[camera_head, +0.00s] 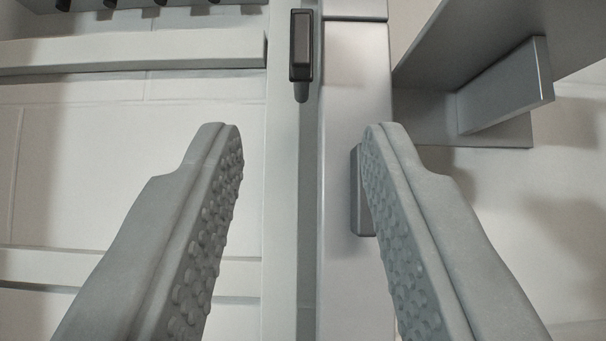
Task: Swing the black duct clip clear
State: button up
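A small black clip (301,46), upright and narrow with a rounded grey peg below it, sits on the pale vertical post near the top centre. It looks like the duct clip. My gripper (294,132) is open and empty, its two grey studded fingers wide apart. The clip lies beyond the fingertips and above them in the picture, between their lines. Neither finger appears to touch it. How the clip is fixed behind is hidden.
A dark grey block (360,200) on the post is partly hidden by the right finger. A grey metal bracket (505,88) juts out at upper right. Pale horizontal rails (130,55) cross at left, with several dark pegs above.

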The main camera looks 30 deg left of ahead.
jog(key=shift+v, duration=1.9)
jog(key=w+a+f+m+g+h, duration=0.1)
jog(key=a+f+m+g+h, duration=0.15)
jog(key=a, duration=0.95)
jog(key=a+f+m+g+h, duration=0.15)
jog(key=a+f+g, duration=0.25)
jog(key=a, duration=0.7)
jog(key=s+a+f+m+g+h, duration=0.1)
jog(key=s+a+f+g+h, duration=0.1)
jog(key=s+a+f, duration=0.3)
jog(key=s+a+f+m+g+h, duration=0.1)
jog(key=s+a+f+h, duration=0.15)
jog(key=a, duration=0.45)
jog(key=s+a+f+t+h, duration=0.1)
jog(key=s+a+f, duration=0.1)
jog(key=s, duration=0.5)
jog(key=s+a+f+t+h, duration=0.1)
jog(key=s+a+f+h, duration=0.1)
jog(key=s, duration=0.6)
jog(key=s+a+f+t+h, duration=0.1)
jog(key=s+a+f+h, duration=0.1)
jog(key=s+a, duration=0.2)
jog(key=s, duration=0.3)
jog(key=shift+s+t, duration=0.15)
jog(key=shift+t, duration=0.2)
